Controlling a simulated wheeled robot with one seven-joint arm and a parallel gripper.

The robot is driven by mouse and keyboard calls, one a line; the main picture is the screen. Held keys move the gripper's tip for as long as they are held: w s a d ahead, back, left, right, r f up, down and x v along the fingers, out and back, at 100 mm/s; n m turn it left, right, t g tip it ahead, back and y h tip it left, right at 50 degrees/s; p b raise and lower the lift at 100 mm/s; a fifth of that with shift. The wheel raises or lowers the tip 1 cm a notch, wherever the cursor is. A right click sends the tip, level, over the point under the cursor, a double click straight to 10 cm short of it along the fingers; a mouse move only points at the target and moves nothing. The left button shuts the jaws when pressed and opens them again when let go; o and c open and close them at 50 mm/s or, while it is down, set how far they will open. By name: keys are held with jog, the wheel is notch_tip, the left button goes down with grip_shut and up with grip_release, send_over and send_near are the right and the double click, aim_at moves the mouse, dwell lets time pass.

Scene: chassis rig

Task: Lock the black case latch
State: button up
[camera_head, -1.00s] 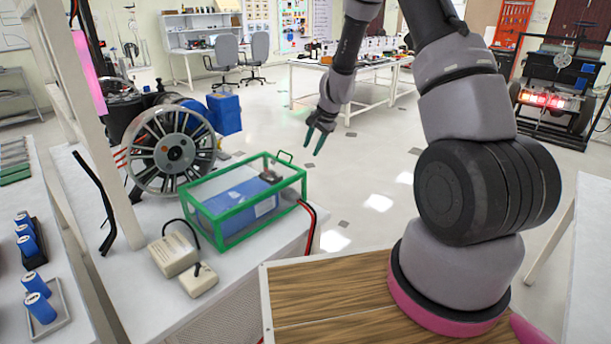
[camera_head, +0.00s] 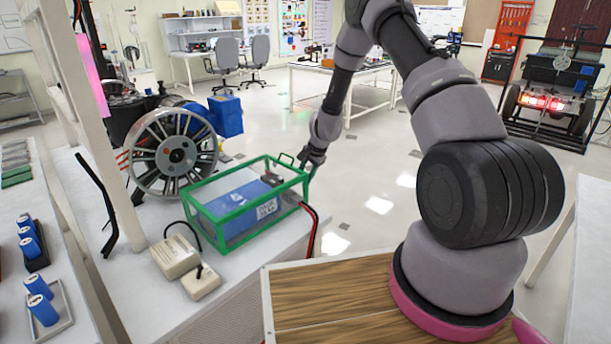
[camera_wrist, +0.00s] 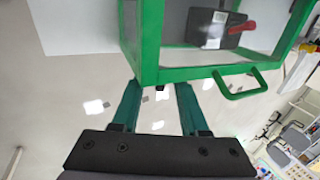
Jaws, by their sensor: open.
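A green-framed case (camera_head: 240,235) with clear sides stands on the white table and holds a blue block (camera_head: 238,207). A small black box (camera_head: 272,181) sits at its far right end. In the wrist view this black box (camera_wrist: 222,30) carries a red lever; I cannot tell whether it is the latch. A green loop handle (camera_wrist: 238,90) sticks out from the green frame (camera_wrist: 150,40). My gripper (camera_head: 306,164) is at the far right corner of the case. In the wrist view my gripper (camera_wrist: 158,100) is open and empty, its teal fingers near the frame's lower edge.
A spoked wheel (camera_head: 172,155) stands behind the case. Two beige boxes (camera_head: 176,257) with black cable lie in front of it. Red and black cables (camera_head: 312,225) hang off its right end.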

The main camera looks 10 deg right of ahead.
grip_shut()
jog(key=shift+s+a+f+g, duration=0.1)
jog(key=shift+f+g, duration=0.2)
jog(key=shift+f, duration=0.05)
jog(key=shift+g+h, duration=0.3)
jog(key=shift+h, duration=0.1)
jog(key=shift+w+a+r+g+h, duration=0.2)
jog(key=shift+w+g+h, duration=0.15)
jog(key=shift+g, duration=0.25)
jog(key=shift+w+d+r+g+h, duration=0.1)
jog(key=shift+r+g+h, duration=0.1)
jog(key=shift+g+h, duration=0.6)
